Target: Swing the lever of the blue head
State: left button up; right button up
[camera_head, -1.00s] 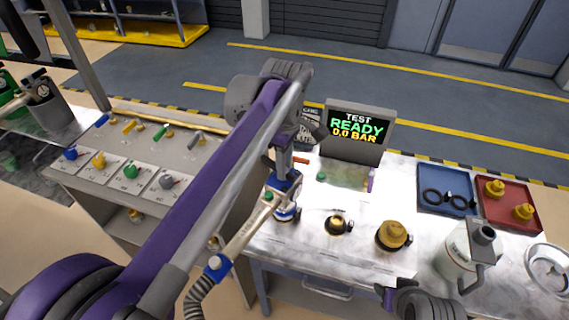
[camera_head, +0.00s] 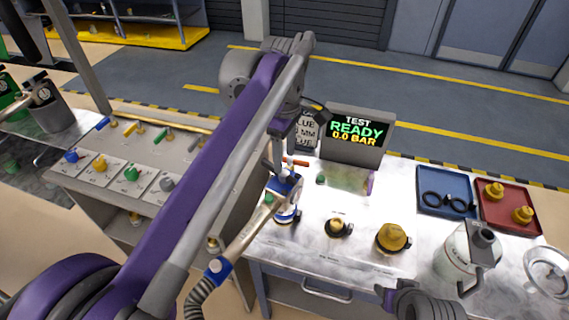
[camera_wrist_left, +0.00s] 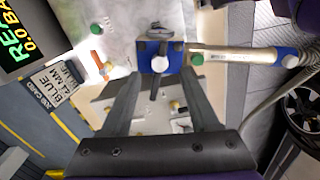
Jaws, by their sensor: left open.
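The blue head (camera_head: 286,184) stands upright on the left part of the bench, with a white and blue body below it. In the left wrist view the blue head (camera_wrist_left: 160,57) lies just beyond my fingertips. A white ball (camera_wrist_left: 160,65) on a dark stem, apparently its lever, shows between the fingers. My left gripper (camera_wrist_left: 160,76) is open, one finger on each side of the ball; contact is not visible. In the head view my left gripper (camera_head: 281,160) is above the head and partly hidden by my arm.
A beige handle (camera_head: 240,235) with a hose joins the blue head's side. Brass fittings (camera_head: 393,237), a white jug (camera_head: 470,250), a blue tray (camera_head: 424,208) and a red tray (camera_head: 532,229) occupy the bench's right.

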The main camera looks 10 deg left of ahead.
aim_at(285, 173)
pick_arm(q)
notch_tip(285, 173, up, 6)
jog(key=shift+p, duration=0.3)
pick_arm(e)
jog(key=shift+w+r, duration=0.3)
jog(key=shift+r, duration=0.25)
jog(key=shift+s, duration=0.1)
